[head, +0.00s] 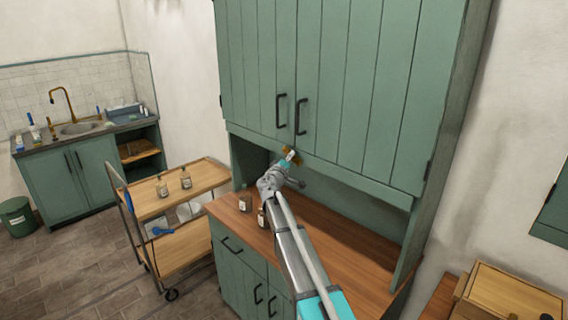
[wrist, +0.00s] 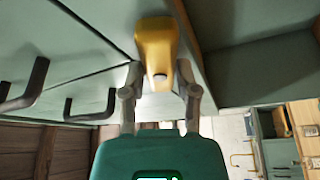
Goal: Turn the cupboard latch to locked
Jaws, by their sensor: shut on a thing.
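The green cupboard (head: 335,75) has two plank doors with dark bar handles, both closed in the head view. A brass-yellow latch (wrist: 155,45) sits at the lower edge of the doors, near the seam between them. In the head view it is small and mostly hidden by my gripper (head: 289,158). In the wrist view my gripper (wrist: 160,82) has one finger on each side of the latch and is shut on it. I cannot tell from these frames whether the latch stands at locked.
Below is a wooden counter (head: 345,245) with small bottles near its left end. A wooden trolley (head: 150,205) with bottles stands to the left. The dark door handles (wrist: 28,85) are close beside my gripper. A sink unit is at the far left.

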